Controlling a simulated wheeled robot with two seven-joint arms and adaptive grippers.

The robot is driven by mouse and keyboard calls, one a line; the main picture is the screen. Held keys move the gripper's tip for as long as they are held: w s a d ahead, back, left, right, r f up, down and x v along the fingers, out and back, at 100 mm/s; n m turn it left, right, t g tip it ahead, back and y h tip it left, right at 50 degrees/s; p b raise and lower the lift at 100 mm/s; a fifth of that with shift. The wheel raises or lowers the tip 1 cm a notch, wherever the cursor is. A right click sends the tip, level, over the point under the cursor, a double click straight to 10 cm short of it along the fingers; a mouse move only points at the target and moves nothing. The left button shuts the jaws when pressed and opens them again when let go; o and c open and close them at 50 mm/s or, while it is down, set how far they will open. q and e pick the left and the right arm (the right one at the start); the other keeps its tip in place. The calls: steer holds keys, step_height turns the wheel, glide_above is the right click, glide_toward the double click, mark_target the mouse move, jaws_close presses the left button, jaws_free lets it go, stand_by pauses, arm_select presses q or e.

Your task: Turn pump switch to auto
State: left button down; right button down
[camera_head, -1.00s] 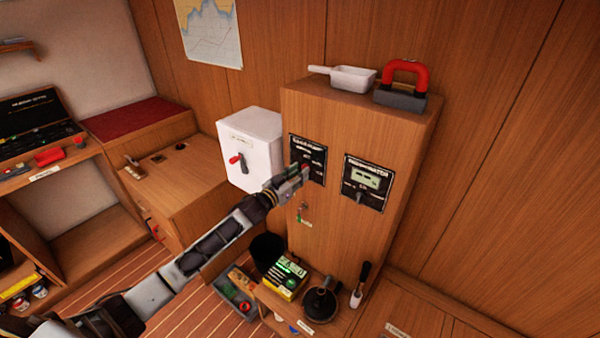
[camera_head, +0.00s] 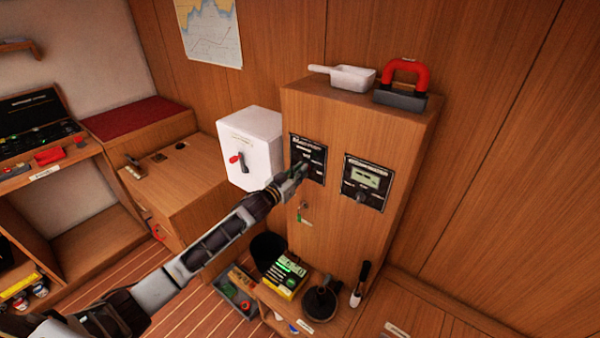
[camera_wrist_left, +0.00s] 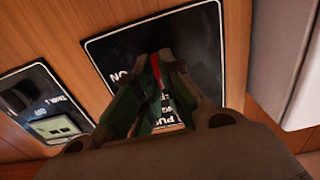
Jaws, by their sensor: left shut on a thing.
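The pump switch panel is a black plate with white lettering (camera_head: 309,148) on the front of the wooden cabinet, at its upper left. It also fills the middle of the left wrist view (camera_wrist_left: 203,45). My left gripper (camera_head: 303,170) is at the lower part of this plate. In the left wrist view its fingertips (camera_wrist_left: 158,68) are together in front of the plate, with a narrow red strip between them. It is shut on the small switch knob, which the fingers mostly hide, so its setting cannot be read. My right gripper is not in view.
A second black panel with a display (camera_head: 367,183) is to the right. A white box with a red-tipped lever (camera_head: 250,150) stands close on the left. A white scoop (camera_head: 352,78) and a red-handled tool (camera_head: 404,84) lie on top.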

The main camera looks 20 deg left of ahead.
arm_select(q)
steer(key=shift+m, duration=0.4)
steer(key=m, duration=0.8)
steer(key=shift+d+p, duration=0.1)
steer(key=shift+p, duration=0.2)
stand_by(0.4)
steer(key=c, duration=1.6)
jaws_free()
steer(key=shift+o, duration=0.2)
steer(key=shift+s, duration=0.15)
steer(key=v, duration=1.1)
steer(key=shift+s, duration=0.35)
